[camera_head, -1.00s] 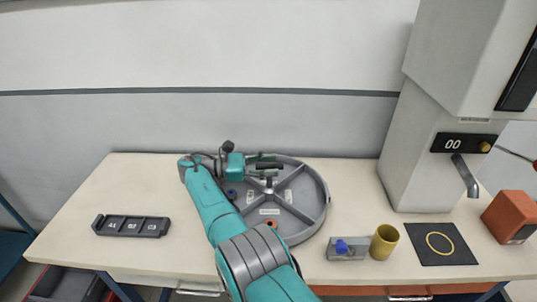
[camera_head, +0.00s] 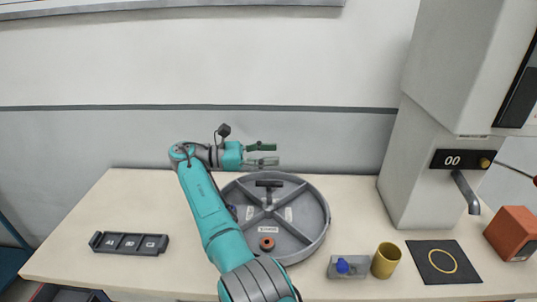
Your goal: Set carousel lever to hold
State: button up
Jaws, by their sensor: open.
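The carousel is a round grey tray (camera_head: 319,239) divided by spokes into compartments, on the table. A dark T-shaped handle (camera_head: 269,184) stands at its hub. A grey block (camera_head: 361,266) with a blue knob (camera_head: 343,266) sits on the table to the carousel's right; which of these parts is the lever is not labelled in view. My gripper (camera_head: 269,153) is open and empty, its fingers pointing right. It appears above the carousel's back rim in the picture, apart from the handle and well away from the blue knob. My arm covers the carousel's left edge.
A red-brown ring-like part (camera_head: 267,243) lies in the carousel. A yellow cup (camera_head: 386,261) stands beside the grey block. A black mat (camera_head: 444,262), a machine with a spout (camera_head: 468,192) and an orange box (camera_head: 512,233) are at right. A dark labelled tray (camera_head: 129,243) is at left.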

aim_at(342, 266)
jog(key=k+j, duration=0.1)
jog(key=k, duration=0.9)
